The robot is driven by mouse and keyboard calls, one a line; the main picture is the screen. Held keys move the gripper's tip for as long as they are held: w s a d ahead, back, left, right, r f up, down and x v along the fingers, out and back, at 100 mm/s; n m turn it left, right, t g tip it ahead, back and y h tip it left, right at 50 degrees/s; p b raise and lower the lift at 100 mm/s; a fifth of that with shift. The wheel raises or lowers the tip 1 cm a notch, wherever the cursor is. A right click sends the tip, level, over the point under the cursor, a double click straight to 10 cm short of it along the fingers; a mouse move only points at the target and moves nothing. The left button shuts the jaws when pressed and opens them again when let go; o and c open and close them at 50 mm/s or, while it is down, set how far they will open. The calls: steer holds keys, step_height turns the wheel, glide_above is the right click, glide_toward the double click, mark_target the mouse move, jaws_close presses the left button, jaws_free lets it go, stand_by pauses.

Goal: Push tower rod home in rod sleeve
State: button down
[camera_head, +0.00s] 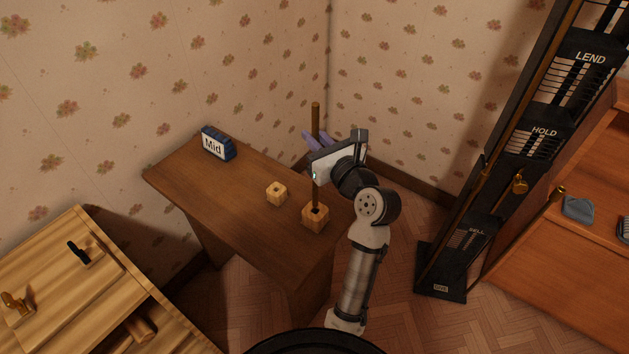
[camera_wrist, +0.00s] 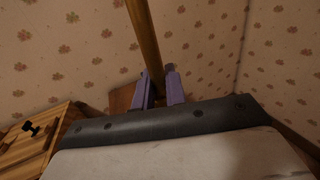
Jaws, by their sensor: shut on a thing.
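The tower rod (camera_head: 316,119) is a thin brown rod standing about upright over the small table's right end. My gripper (camera_head: 313,139) is shut on the rod around its middle; in the wrist view the purple fingers (camera_wrist: 159,85) close on both sides of the rod (camera_wrist: 145,40). The rod's lower end meets the dark hole of a wooden block, the rod sleeve (camera_head: 315,218), near the table's front right edge. I cannot tell how deep the rod sits in the hole. A second, smaller holed block (camera_head: 276,194) stands to the left on the table, apart from the rod.
A pale wooden cabinet (camera_head: 95,285) stands at the lower left. A tall black panel (camera_head: 480,190) and an orange-brown shelf (camera_head: 580,165) stand right. Patterned walls lie close behind the table.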

mark_target(317, 128)
steer(key=shift+r, duration=1.6)
stand_by(0.6)
